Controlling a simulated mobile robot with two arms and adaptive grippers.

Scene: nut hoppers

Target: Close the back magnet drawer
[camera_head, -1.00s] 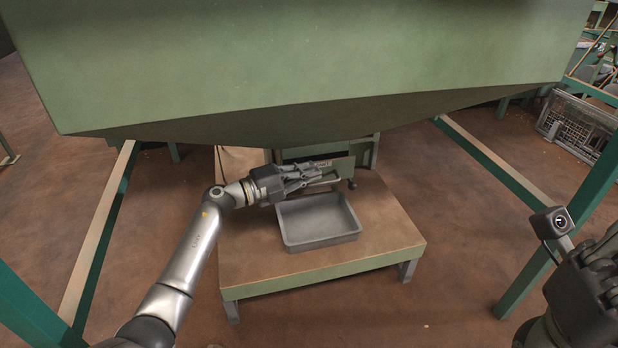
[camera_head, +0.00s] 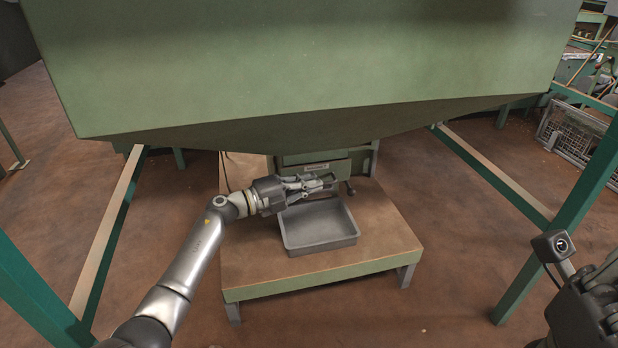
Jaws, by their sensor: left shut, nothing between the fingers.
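A green drawer front (camera_head: 341,168) with a small pale label shows below the big hopper, at the back of the low table. I cannot tell how far it stands out, as the hopper hides what is above and my gripper covers its lower part. My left gripper (camera_head: 334,181) is shut and empty, pointing right just in front of the drawer front, above the back of the grey tray. I cannot tell whether it touches the drawer. My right gripper (camera_head: 588,300) is only partly in view at the lower right, and its fingers are unclear.
The green hopper (camera_head: 300,60) overhangs the scene. The grey tray (camera_head: 322,245) looks empty and sits on the brown-topped table (camera_head: 385,235). A dark knob (camera_head: 350,188) is right of my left fingertips. Green frame posts (camera_head: 585,195) stand on both sides.

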